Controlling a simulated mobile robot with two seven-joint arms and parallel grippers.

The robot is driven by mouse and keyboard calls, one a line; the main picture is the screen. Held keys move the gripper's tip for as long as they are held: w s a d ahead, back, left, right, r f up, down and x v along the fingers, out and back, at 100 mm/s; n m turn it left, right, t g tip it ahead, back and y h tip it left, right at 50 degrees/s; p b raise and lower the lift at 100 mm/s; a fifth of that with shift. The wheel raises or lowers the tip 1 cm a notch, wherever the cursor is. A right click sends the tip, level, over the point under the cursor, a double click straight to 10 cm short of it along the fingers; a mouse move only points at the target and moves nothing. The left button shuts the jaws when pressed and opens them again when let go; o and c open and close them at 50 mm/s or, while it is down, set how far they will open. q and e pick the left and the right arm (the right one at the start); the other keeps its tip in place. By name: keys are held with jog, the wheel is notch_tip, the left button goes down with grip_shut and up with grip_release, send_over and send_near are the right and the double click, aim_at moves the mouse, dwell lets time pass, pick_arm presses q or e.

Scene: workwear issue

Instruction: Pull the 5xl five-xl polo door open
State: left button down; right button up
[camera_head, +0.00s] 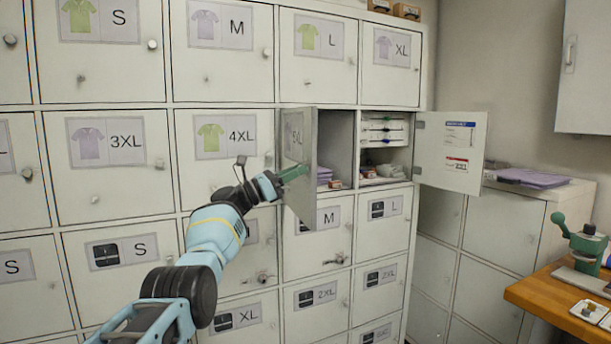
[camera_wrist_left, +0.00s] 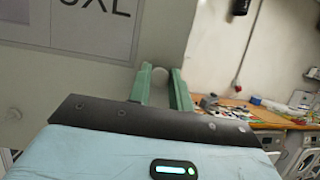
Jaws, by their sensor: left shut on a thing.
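The 5XL polo door (camera_head: 299,128) stands partly open, swung out from its left side, with its labelled face seen at a steep angle. Its label is partly visible in the left wrist view (camera_wrist_left: 88,22). Right of it, its compartment (camera_head: 336,142) is exposed, with folded lilac cloth low inside. My left gripper (camera_head: 293,173) is at the door's outer edge, its green fingers shut on the round pale door knob (camera_wrist_left: 159,76), which shows between the fingertips in the left wrist view. My right gripper is not in view.
The adjacent door (camera_head: 452,150) on the right hangs wide open, its compartment holding stacked items. Other shut locker doors surround it. A lower cabinet with lilac cloth (camera_head: 527,178) and a wooden bench (camera_head: 560,300) with a green press (camera_head: 583,243) stand at right.

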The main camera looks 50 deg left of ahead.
pick_arm(q)
jog(key=shift+s+a+r+h, duration=0.1)
jog(key=shift+s+a+h, duration=0.3)
jog(key=shift+s, duration=0.15)
jog(key=c, duration=1.3)
grip_release()
jog(key=v, duration=0.8)
